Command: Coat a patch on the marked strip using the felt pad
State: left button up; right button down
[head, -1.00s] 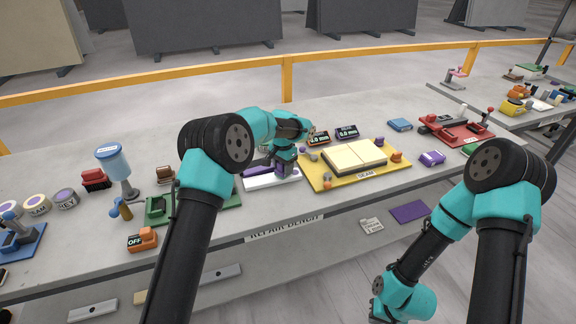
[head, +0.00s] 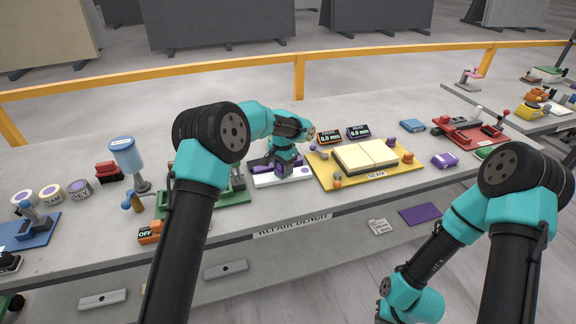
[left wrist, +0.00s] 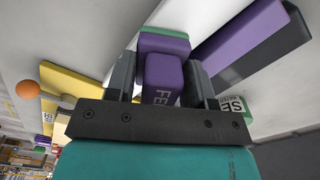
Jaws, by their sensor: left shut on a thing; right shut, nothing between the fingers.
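My left gripper (head: 286,165) is shut on the purple felt pad (left wrist: 160,75), which has a green layer at its far end and lettering starting "FE" in the left wrist view. In the head view the gripper points down over a white strip (head: 266,181), with a purple dot near the strip's right end. The pad's lower face is hidden, so I cannot tell if it touches the strip. The strip's middle is partly covered by the gripper. My right gripper is out of view; its arm hangs low at the right, in front of the bench.
A yellow plate (head: 326,182) with cream slabs stands right of the strip. A purple bar (left wrist: 238,40) on a dark base lies close by. A green fixture (head: 232,200) is to the left. Two small displays (head: 329,137) stand behind. A blue dispenser (head: 125,157) is farther left.

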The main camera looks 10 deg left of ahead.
aim_at(262, 178)
pick_arm(q)
jog(key=shift+s+a, duration=0.1)
jog(key=shift+a, duration=0.05)
jog(key=shift+s+a+f, duration=0.1)
jog(key=shift+s+a, duration=0.3)
jog(key=shift+a, duration=0.45)
jog(key=shift+s+a, duration=0.35)
jog(key=shift+a, duration=0.5)
jog(key=shift+a, duration=0.1)
jog(key=shift+s+a+f, duration=0.1)
jog(key=shift+s+a, duration=0.3)
jog(key=shift+a, duration=0.45)
jog(key=shift+s+a+f, duration=0.1)
jog(key=shift+s+a, duration=0.3)
jog(key=shift+a, duration=0.4)
jog(key=shift+r, duration=0.1)
jog(key=shift+r, duration=3.05)
jog(key=shift+r, duration=1.5)
